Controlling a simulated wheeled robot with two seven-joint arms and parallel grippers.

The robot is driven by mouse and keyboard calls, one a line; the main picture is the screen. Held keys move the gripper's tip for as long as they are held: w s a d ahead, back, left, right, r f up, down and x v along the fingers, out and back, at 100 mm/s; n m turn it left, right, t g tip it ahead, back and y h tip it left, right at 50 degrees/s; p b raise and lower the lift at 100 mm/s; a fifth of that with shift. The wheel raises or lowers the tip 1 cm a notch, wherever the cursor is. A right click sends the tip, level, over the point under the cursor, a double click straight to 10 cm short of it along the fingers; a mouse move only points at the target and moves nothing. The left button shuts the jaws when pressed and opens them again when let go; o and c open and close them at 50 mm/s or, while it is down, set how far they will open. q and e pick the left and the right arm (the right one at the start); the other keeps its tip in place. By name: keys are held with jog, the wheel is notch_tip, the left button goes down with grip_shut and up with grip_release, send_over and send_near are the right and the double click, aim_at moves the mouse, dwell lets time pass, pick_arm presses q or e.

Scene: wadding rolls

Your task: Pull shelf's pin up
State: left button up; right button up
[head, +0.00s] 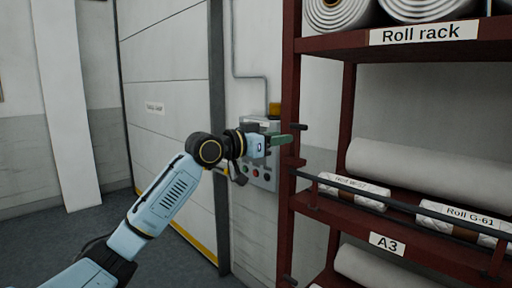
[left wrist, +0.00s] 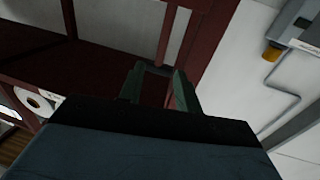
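The roll rack (head: 287,90) has a dark red upright with small black pins sticking out of it. One black pin (head: 299,127) is at the upright beside my left gripper (head: 293,140). My left gripper's green fingers point right, at the upright, just below that pin in the head view. In the left wrist view the fingers of my left gripper (left wrist: 160,82) stand apart, with a dark piece near the tips in front of the red frame; I cannot tell whether they touch it. A dark bar (head: 350,188) runs along the front of shelf A3 (head: 428,247). My right gripper is not in view.
White rolls (head: 430,172) lie on the shelf, with wrapped rolls, one labelled Roll G-61 (head: 465,220), at its front. A grey control box (head: 262,175) hangs on the wall behind my left gripper. A large door (head: 170,90) and open floor are at left.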

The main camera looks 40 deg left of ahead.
pick_arm(q)
jog(key=b+v, duration=0.2)
jog(key=v, duration=0.5)
jog(key=shift+s+b, duration=0.3)
jog(key=shift+s, duration=0.05)
jog(key=shift+a+r, duration=0.1)
